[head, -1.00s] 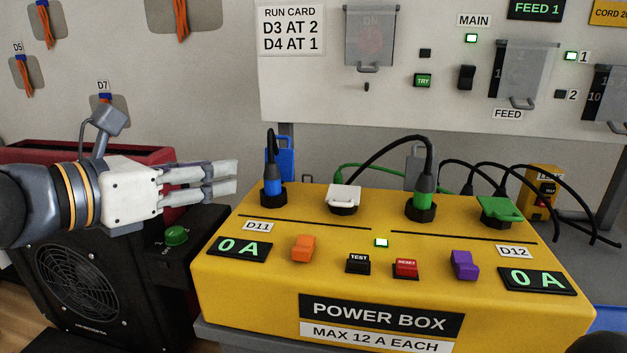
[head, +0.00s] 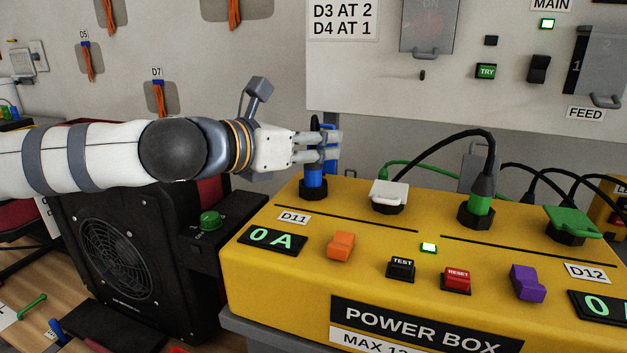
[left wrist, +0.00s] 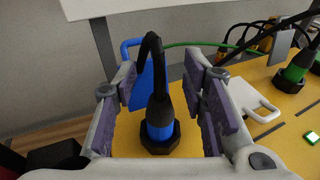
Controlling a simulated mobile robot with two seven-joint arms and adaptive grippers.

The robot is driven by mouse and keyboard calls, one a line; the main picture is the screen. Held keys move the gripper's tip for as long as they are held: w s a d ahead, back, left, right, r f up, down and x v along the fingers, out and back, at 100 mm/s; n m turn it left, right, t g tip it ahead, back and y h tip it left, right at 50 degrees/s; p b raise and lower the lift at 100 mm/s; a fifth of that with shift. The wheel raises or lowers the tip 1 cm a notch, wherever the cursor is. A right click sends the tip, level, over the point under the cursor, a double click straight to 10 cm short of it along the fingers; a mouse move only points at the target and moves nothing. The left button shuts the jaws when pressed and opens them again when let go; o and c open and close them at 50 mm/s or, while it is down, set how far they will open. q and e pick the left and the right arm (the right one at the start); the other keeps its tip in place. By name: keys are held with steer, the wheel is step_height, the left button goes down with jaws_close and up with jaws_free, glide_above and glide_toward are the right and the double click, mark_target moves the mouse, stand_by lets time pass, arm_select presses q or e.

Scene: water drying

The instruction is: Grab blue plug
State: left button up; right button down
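The blue plug (head: 313,178) stands upright in the left rear socket of the yellow power box (head: 262,262), its black cable rising from its top. In the left wrist view the blue plug (left wrist: 160,130) sits between the two spread fingers, with gaps on both sides. My left gripper (head: 330,145) is open around the upper part of the plug and hides some of it in the head view. A blue socket lid (left wrist: 140,75) stands raised behind the plug. My right gripper is not in view.
A white closed lid (head: 388,194) is to the right of the plug. A green plug (head: 480,203) with an arching black cable stands farther right, beside a green lid (head: 572,222). A black fan unit (head: 120,255) is left of the box. The wall panel (head: 400,95) rises behind.

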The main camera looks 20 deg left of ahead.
arm_select(q)
jaws_close()
